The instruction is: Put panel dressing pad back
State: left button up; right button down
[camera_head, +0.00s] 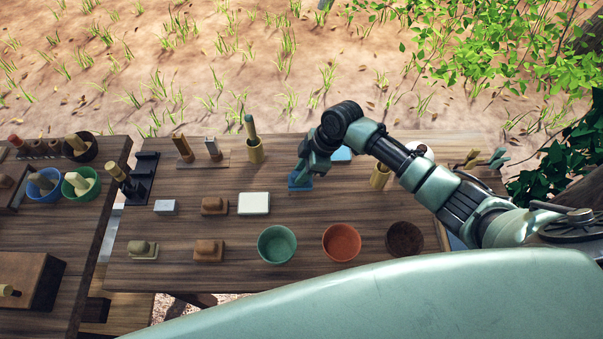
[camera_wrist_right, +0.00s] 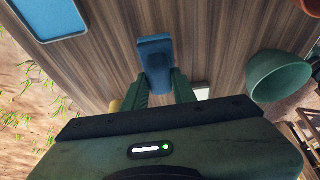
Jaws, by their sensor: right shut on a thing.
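My right gripper (camera_head: 302,173) points down over the middle of the table and is shut on a small blue pad (camera_head: 299,184), which I take for the panel dressing pad. In the right wrist view the gripper (camera_wrist_right: 160,92) has its two green fingers on either side of the blue pad's narrow grip (camera_wrist_right: 157,68), with its wider end beyond. I cannot tell whether the pad touches the table or hangs just above it. A shallow blue tray (camera_head: 341,154) lies just behind and right of it, partly hidden by my arm; it also shows in the wrist view (camera_wrist_right: 48,18). My left gripper is out of view.
Green (camera_head: 277,245), orange (camera_head: 341,242) and dark brown (camera_head: 404,239) bowls stand along the front of the wooden table (camera_head: 330,210). A white block (camera_head: 254,204) and brown-handled pads (camera_head: 214,206) lie to the left. A holder with a stick (camera_head: 254,150) stands behind.

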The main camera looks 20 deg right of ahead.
jog(key=shift+f, duration=0.9)
jog(key=c, duration=1.1)
grip_release()
jog(key=shift+c, duration=0.2)
jog(key=b+v, duration=0.1)
jog(key=v, duration=1.1)
jog(key=shift+b, duration=0.35)
